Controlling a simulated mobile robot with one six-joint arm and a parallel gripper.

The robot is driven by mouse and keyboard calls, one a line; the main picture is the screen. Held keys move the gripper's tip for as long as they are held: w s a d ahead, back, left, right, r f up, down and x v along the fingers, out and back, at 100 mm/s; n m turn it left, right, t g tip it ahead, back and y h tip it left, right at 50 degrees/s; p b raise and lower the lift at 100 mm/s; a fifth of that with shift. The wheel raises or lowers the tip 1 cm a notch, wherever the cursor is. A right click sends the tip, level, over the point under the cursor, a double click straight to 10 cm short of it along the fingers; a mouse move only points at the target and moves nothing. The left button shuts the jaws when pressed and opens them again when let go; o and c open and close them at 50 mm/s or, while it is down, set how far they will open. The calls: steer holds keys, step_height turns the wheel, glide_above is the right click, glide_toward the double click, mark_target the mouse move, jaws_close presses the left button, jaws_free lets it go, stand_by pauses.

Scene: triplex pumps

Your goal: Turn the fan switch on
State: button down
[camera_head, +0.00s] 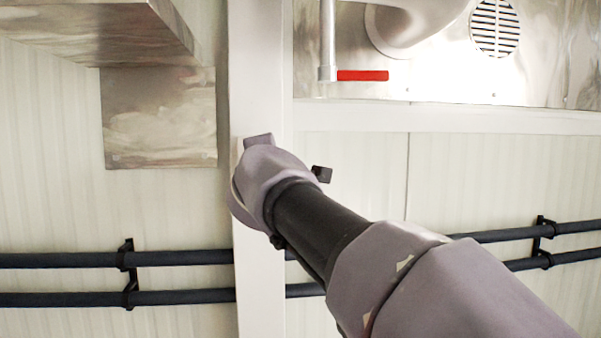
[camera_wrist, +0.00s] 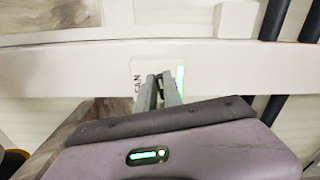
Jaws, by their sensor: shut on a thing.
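The fan switch plate (camera_wrist: 138,68) is a small pale panel on a white post, with lettering that seems to read FAN and a green strip at its right side. My gripper (camera_wrist: 166,77) reaches the plate in the wrist view. Its two fingers come together at the tips, shut on the small dark switch between them. The fingertips cover most of the switch, so its position cannot be told. In the head view my wrist is in front of the white post and hides the fingers and the switch.
The white post (camera_head: 260,70) runs vertically in the head view. Dark pipes (camera_head: 180,257) cross the wall low down. A metal panel (camera_head: 160,118) is at upper left. A red handle (camera_head: 362,75) and round vent (camera_head: 495,27) are at upper right.

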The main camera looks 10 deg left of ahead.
steer(key=shift+f+m+b, duration=0.15)
steer(key=shift+m+b, duration=0.55)
steer(key=shift+m, duration=0.5)
steer(key=c, duration=1.5)
jaws_free()
steer(key=shift+s+d, duration=0.1)
